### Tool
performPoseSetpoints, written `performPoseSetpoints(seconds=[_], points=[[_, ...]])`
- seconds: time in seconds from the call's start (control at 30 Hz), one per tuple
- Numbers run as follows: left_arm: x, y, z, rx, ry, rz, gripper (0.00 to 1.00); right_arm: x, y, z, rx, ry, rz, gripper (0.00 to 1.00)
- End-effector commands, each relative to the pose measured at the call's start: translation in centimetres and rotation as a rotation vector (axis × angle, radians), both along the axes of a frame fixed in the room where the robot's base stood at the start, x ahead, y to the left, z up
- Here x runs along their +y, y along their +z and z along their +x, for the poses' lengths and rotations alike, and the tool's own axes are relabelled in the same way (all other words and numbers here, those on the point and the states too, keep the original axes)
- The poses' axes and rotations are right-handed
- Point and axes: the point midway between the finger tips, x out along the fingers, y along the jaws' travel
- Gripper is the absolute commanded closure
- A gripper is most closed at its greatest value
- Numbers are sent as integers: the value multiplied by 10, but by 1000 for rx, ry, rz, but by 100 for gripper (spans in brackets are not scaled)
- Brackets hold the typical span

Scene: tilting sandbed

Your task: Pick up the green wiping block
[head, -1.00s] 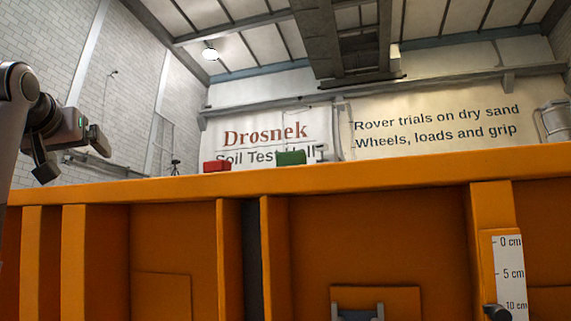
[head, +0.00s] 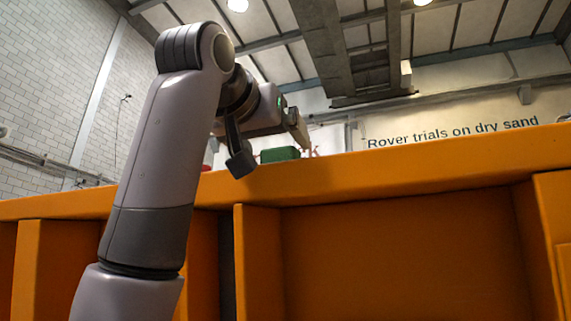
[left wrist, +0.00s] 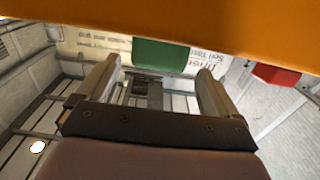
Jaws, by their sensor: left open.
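The green wiping block (head: 280,154) sits at the top edge of the orange sandbed wall (head: 400,160), its lower part hidden by the rim in the head view. My left gripper (head: 270,148) is open, with one finger to the left of the block and the other by its right end in the picture. In the left wrist view the green block (left wrist: 160,54) appears, upside down, between the two open fingers (left wrist: 160,68) and beyond them. I see no contact, and the exact gap is unclear. My right gripper is not in view.
A red block (left wrist: 275,73) sits on the same orange rim, to one side of the green one; my left arm mostly hides it in the head view. The sandbed wall stands close in front of me. The air above the rim is clear to the right.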

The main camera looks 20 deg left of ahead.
Motion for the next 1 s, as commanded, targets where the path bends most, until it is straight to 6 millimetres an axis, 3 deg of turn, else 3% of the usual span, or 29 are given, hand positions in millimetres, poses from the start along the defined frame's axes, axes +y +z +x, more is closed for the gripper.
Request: performPoseSetpoints(seconds=[0.4, 0.67, 0.7, 0.87, 1.0], points=[[-5, -1, 55, 2, 1, 0, 6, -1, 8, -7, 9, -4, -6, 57], [-5, -3, 59, 0, 1, -1, 6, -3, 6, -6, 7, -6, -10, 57], [-5, -2, 58, -1, 1, -1, 10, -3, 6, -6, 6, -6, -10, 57], [-5, -2, 58, -1, 1, -1, 61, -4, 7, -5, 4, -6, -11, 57], [-5, -2, 58, -1, 1, -1, 62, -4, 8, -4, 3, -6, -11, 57]])
